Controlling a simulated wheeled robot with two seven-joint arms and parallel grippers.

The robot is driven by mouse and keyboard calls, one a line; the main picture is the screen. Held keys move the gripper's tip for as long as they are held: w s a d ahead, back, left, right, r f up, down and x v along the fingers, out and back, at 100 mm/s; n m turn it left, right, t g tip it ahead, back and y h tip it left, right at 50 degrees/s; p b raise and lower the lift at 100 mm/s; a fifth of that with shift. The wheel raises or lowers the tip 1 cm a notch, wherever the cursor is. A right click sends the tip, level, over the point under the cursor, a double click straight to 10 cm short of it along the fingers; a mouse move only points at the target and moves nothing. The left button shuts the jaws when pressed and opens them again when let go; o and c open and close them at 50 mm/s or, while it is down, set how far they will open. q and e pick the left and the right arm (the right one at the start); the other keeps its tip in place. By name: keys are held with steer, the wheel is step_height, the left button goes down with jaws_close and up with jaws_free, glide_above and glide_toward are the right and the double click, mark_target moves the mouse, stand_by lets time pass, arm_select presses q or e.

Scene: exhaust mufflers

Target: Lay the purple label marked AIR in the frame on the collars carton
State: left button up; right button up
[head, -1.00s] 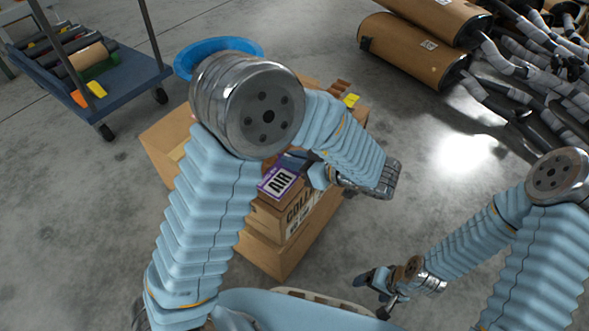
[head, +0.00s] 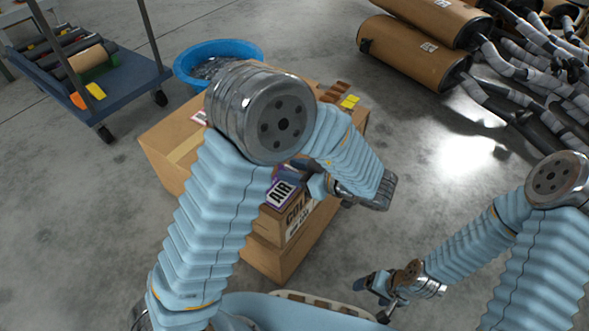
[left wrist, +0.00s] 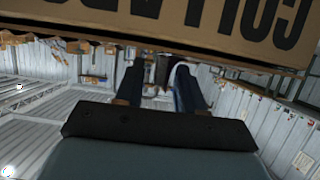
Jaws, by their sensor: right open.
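The purple label marked AIR (head: 281,193) is tilted at the near edge of the collars carton (head: 296,228), partly covered by my left arm. My left gripper (head: 299,174) is shut on the label, and the two move together. In the left wrist view its dark fingers (left wrist: 158,88) point towards the background, with the carton's printed side (left wrist: 200,25) upside down close above. I cannot tell whether the label touches the carton. The frame on the carton is not visible; my left arm covers much of the top. My right gripper (head: 372,291) is open and empty, low at right.
A blue tub (head: 219,56) stands behind the cardboard, with yellow and brown pieces (head: 345,97) nearby. A blue cart (head: 92,85) carrying rollers is at upper left. Brown mufflers (head: 413,52) and grey pipes lie at upper right.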

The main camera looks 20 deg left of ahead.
arm_select(q)
steer(key=shift+d+r, duration=0.1)
steer(key=shift+r, duration=0.1)
steer(key=p+v, duration=0.2)
steer(key=v, duration=0.9)
steer(key=shift+s+d, duration=0.2)
steer(key=shift+d, duration=0.15)
steer(key=shift+r, duration=0.15)
